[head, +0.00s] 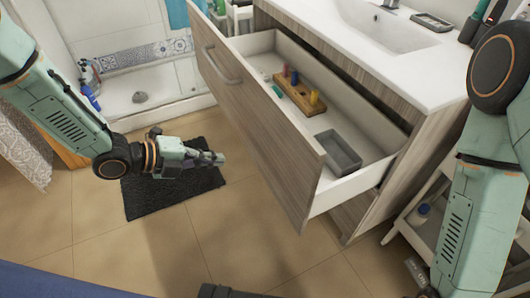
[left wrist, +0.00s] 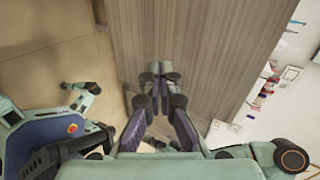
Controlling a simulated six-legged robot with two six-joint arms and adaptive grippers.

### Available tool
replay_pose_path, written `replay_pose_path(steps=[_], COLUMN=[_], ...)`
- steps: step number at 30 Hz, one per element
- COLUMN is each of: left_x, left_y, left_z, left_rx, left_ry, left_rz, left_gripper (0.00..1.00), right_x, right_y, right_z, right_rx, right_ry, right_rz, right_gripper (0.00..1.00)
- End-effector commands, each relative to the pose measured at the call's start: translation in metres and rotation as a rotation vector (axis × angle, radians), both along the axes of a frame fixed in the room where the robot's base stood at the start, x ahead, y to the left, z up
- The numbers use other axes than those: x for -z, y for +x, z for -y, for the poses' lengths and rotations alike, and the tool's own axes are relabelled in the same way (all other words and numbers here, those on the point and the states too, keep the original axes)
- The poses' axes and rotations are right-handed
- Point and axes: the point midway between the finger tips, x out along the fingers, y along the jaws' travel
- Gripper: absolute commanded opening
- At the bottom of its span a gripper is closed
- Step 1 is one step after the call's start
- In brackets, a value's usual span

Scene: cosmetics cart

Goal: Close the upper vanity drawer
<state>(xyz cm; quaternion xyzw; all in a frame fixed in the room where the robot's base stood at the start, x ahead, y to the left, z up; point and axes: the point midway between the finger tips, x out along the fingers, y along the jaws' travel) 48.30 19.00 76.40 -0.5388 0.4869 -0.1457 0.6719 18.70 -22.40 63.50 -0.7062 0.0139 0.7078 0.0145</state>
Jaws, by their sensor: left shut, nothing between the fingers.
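The upper vanity drawer (head: 355,186) is pulled far out of the white-topped vanity. Its wood-grain front (head: 260,135) carries a curved metal handle (head: 222,66). Inside the drawer are a wooden block with coloured pegs (head: 300,97) and a grey tray (head: 338,152). My left gripper (head: 219,158) is shut and empty, left of the drawer front in the head view. In the left wrist view its closed fingertips (left wrist: 158,72) point at the wood-grain panel (left wrist: 205,50); I cannot tell whether they touch it. My right arm comes down at the right edge, but its gripper is not visible.
A dark mat (head: 172,190) lies on the tiled floor below my left gripper. A shower tray (head: 140,100) with bottles is at the back left. A white cart (head: 425,225) stands right of the vanity. Floor in front of the drawer is clear.

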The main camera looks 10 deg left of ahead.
Motion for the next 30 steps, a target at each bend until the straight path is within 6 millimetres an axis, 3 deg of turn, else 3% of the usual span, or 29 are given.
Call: replay_pose_path(steps=[11, 27, 30], left_x=[0.011, 0.054, 0.051], left_y=[0.008, 0.051, 0.060], left_z=[0.012, 0.076, 0.087], left_rx=[0.030, 0.034, 0.033], left_ry=[0.031, 0.029, 0.029], left_rz=[0.043, 0.043, 0.045], left_gripper=[0.00, 0.00, 0.00], right_x=[0.009, 0.037, 0.039], right_y=[0.000, 0.000, 0.000], right_z=[0.000, 0.000, 0.000], right_rx=[-0.001, -0.001, -0.001], right_ry=[0.000, 0.000, 0.000], right_rz=[0.000, 0.000, 0.000], right_gripper=[0.00, 0.00, 0.00])
